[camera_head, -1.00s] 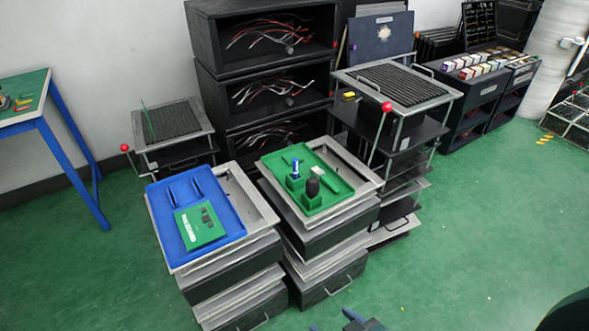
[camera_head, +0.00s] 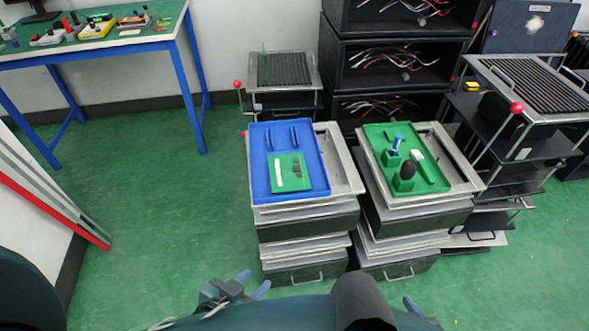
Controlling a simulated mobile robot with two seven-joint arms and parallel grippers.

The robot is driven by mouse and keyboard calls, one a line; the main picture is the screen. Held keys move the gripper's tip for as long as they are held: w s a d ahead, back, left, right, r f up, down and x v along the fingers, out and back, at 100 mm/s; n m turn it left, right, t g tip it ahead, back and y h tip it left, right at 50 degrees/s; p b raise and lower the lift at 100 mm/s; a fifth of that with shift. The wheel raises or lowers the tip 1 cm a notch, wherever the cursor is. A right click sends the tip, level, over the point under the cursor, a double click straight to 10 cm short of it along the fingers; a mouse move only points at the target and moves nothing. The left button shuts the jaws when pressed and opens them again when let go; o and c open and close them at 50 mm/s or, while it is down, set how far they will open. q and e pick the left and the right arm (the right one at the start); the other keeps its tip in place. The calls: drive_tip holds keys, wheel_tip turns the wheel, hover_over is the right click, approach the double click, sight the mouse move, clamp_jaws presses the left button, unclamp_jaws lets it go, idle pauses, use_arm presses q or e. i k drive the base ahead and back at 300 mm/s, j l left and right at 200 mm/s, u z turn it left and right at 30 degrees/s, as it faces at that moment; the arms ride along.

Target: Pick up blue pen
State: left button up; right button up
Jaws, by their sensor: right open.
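The blue pen (camera_head: 397,142) stands upright, slightly tilted, in a small green holder on the green tray (camera_head: 432,178). A dark rounded object stands in another green holder in front of it. My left gripper (camera_head: 251,284) is at the bottom of the view, with two blue fingertips apart and nothing between them. My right gripper (camera_head: 420,311) is partly visible at the bottom edge; it is open, and most of it is hidden or cut off. Both grippers are well short of the trays.
A blue tray (camera_head: 259,168) with a green board (camera_head: 290,173) sits on the stack left of the green tray. Dark shelves and a rack with a red-knobbed lever (camera_head: 517,107) stand behind and right. A blue-legged table (camera_head: 190,92) is at the left. Green floor lies open between.

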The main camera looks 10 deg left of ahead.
sight(398, 138)
drive_tip(key=u, duration=0.55)
drive_tip(key=l+u, duration=0.45)
drive_tip(key=k+l+u, duration=0.2)
drive_tip(key=l+u, duration=0.25)
drive_tip(key=k+l+u, duration=0.1)
drive_tip(key=l, duration=0.3)
drive_tip(key=k+l, duration=0.15)
drive_tip(key=l, duration=0.2)
drive_tip(key=k+l+u, duration=0.15)
drive_tip(key=l, duration=0.6)
drive_tip(key=i+l, duration=0.1)
drive_tip(key=l, duration=0.2)
drive_tip(key=i, duration=0.6)
